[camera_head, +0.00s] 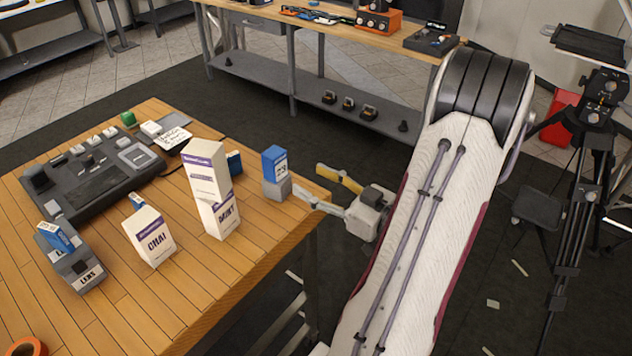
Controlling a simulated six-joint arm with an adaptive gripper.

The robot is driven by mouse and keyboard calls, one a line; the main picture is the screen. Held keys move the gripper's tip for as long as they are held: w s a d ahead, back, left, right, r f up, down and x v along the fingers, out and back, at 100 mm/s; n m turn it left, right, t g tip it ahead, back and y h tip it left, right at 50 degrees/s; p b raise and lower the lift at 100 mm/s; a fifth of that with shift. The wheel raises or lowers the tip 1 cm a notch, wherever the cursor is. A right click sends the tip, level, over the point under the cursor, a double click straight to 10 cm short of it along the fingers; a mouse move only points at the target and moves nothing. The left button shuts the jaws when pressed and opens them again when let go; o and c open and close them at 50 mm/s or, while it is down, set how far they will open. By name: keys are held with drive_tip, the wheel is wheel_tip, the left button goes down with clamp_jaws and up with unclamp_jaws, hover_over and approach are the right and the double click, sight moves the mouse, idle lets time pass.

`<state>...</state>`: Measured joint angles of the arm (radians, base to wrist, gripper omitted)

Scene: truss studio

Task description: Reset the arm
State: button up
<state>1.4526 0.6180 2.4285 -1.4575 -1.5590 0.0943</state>
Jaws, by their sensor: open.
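My gripper (309,181) is open and empty at the right edge of the wooden table, its two fingers spread and pointing left. The fingertips are close to a grey block with a small blue box (274,160) on it; I cannot tell whether they touch it. My arm's white link (430,220) rises on the right, in front of the floor and back bench. On the table a white carton (208,170) stands on the MINT carton (220,217). The CHAI carton (149,237) stands to their left.
A tripod (590,150) stands right; a workbench (330,38) stands behind.

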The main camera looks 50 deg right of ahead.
drive_tip(key=shift+w+d, duration=0.1)
idle(0.4)
drive_tip(key=d+m+g+h, duration=0.1)
drive_tip(key=d+h, duration=0.1)
drive_tip(key=w+d+f+m+g+h, duration=0.1)
drive_tip(key=d+g, duration=0.1)
drive_tip(key=d, duration=0.1)
drive_tip(key=w+d+f+m+g+h, duration=0.1)
drive_tip(key=d+m+g+h, duration=0.1)
drive_tip(key=shift+w+d+h, duration=0.15)
drive_tip(key=shift+d+h, duration=0.15)
drive_tip(key=shift+d, duration=0.05)
drive_tip(key=a+r+m+g+y, duration=0.1)
drive_tip(key=a+r+g, duration=0.25)
drive_tip(key=a, duration=0.75)
drive_tip(key=a+r+g+y, duration=0.15)
drive_tip(key=a+r, duration=0.35)
drive_tip(key=a, duration=0.7)
drive_tip(key=s+a+r+n+g+y, duration=0.1)
drive_tip(key=s+a+n, duration=0.1)
drive_tip(key=s+a, duration=0.3)
drive_tip(key=s+a+r+n+g+y, duration=0.1)
drive_tip(key=s+a, duration=0.4)
drive_tip(key=a, duration=0.7)
drive_tip(key=shift+s+a+r+n+y, duration=0.3)
drive_tip(key=shift+n+y, duration=0.25)
drive_tip(key=shift+n, duration=0.45)
